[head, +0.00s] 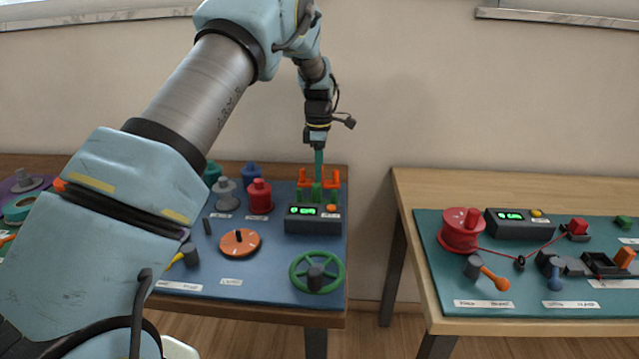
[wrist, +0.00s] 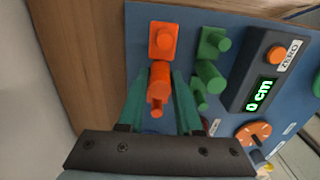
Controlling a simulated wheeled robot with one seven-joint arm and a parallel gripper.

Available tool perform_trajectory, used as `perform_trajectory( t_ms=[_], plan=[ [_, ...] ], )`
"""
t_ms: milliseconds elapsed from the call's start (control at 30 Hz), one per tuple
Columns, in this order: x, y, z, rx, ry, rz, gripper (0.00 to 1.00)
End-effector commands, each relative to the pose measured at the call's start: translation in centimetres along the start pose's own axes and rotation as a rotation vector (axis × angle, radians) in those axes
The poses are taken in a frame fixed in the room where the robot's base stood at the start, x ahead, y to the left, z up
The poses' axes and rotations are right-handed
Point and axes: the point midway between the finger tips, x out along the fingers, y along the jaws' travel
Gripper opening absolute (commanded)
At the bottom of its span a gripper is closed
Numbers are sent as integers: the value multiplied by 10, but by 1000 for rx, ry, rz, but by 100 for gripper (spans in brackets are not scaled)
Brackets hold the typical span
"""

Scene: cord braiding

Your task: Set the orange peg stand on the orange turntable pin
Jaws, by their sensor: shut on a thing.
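The orange peg stand (wrist: 159,83) is between the teal fingers of my gripper (wrist: 160,78) in the wrist view. My gripper (head: 319,165) is shut on it, at the back right of the blue board. I cannot tell whether the stand touches the board or is slightly raised. The fingers hide its sides. The orange turntable (head: 240,246) is a flat disc with a dark mark, on the board to the left and front of my gripper. It also shows partly in the wrist view (wrist: 250,131). Its pin is too small to make out clearly.
A second orange piece (wrist: 163,40) and green pieces (wrist: 210,77) stand close to the held stand. A dark display box (head: 313,222) is just in front. Red (head: 259,196) and grey (head: 227,193) pieces stand to the left. A green handwheel (head: 315,272) is at the front right.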

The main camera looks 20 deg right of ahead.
Motion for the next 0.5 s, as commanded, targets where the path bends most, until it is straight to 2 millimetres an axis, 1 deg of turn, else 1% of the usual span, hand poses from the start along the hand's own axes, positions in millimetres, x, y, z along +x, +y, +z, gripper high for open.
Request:
perform_trajectory(
  t_ms=[33, 500],
  plan=[
    [-8, 0, 0, 0, 0, 1, 0],
    [-43, 0, 0, 0, 0, 1, 0]
  ],
)
